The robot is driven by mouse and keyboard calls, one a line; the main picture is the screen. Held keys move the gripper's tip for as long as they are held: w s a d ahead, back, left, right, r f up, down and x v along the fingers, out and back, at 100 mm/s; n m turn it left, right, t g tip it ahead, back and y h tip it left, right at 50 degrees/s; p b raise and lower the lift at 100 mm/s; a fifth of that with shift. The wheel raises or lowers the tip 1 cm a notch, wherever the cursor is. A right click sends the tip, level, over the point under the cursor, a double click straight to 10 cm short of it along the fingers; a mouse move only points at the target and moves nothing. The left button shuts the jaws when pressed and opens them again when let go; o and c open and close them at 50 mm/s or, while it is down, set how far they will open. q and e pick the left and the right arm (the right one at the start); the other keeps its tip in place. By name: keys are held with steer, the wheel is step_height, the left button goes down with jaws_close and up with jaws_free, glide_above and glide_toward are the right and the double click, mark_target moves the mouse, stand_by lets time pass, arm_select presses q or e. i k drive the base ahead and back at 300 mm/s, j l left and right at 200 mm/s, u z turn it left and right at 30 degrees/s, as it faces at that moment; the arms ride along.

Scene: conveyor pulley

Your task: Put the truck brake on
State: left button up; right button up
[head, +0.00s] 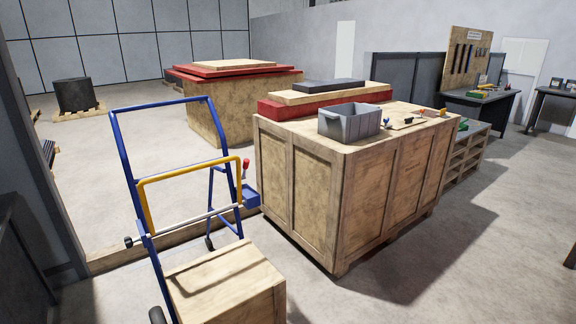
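A blue hand truck (125,150) with a yellow bar (148,205) stands at the left in the head view. A lever with a red knob (245,164) rises on the right side of the truck, above a blue bracket (250,197). It looks like the brake lever; it stands nearly upright, tilted slightly. A wooden box (225,285) sits low on the truck, cut off by the bottom edge. One dark wheel (157,315) shows at the bottom. Neither of my grippers is in view.
A large wooden crate (370,200) stands right of the truck, close to the lever. On it are a grey bin (350,123), small tools and a red slab (290,109). Another crate (205,110) is behind. A wooden beam (115,260) lies on the floor behind the truck. Floor at right is open.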

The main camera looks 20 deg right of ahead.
mark_target(246, 161)
steer(key=i+j+z, duration=0.1)
steer(key=j+z, duration=0.65)
steer(key=z, duration=0.15)
steer(key=k+j+z, duration=0.1)
steer(key=j+z, duration=0.3)
steer(key=j, duration=0.6)
steer(key=k+j, duration=0.1)
steer(key=j, duration=0.35)
steer(key=j+z, duration=0.1)
steer(key=j, duration=0.4)
steer(key=k+j, duration=0.15)
steer(key=j, duration=0.3)
steer(key=k+j+z, duration=0.1)
steer(key=j, duration=0.4)
steer(key=z, duration=0.35)
steer(key=i+z, duration=0.15)
steer(key=z, duration=0.55)
steer(key=i, duration=3)
